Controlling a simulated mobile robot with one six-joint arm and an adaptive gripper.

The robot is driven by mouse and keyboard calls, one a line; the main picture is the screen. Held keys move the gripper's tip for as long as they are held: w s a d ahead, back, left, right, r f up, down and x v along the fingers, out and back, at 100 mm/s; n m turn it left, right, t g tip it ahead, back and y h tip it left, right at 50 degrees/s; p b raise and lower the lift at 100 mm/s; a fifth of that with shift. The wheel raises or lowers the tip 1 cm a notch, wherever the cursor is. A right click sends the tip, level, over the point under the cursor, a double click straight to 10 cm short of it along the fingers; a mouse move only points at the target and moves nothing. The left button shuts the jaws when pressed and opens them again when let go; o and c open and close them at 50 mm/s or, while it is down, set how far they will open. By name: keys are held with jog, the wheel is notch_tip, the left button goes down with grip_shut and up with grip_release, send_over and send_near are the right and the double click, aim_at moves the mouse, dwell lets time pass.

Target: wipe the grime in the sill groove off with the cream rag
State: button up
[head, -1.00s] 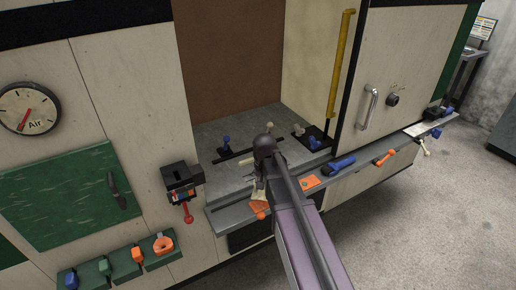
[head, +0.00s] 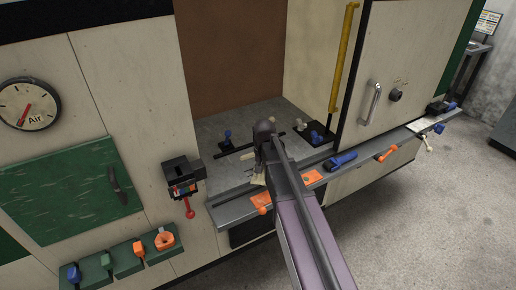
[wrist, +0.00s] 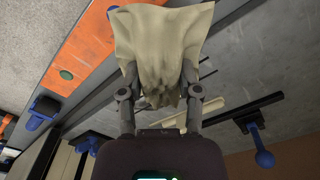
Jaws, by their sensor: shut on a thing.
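My gripper (wrist: 160,92) is shut on the cream rag (wrist: 162,40), which hangs bunched between the two fingers in the wrist view. In the head view a small part of the rag (head: 258,180) shows below the wrist, over the inner side of the grey sill (head: 234,209). My arm hides most of my gripper there. The sill groove shows as a thin dark line (head: 232,193) along the sill. I cannot make out the grime; the rag and arm cover part of the groove. I cannot tell whether the rag touches the sill.
Blue knobs (head: 228,137) stand on the floor inside the opening. A yellow rail (head: 345,60) is at right. A red-handled valve (head: 188,208) is at left.

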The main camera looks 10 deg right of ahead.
jog(key=shift+m, duration=0.7)
jog(key=w, duration=1.2)
jog(key=shift+w+r+p, duration=0.25)
jog(key=shift+r+p, duration=0.1)
jog(key=shift+r, duration=0.05)
jog(key=shift+s+a, duration=0.1)
jog(key=shift+f+b, duration=2.4)
jog(key=shift+o, duration=1.3)
grip_shut()
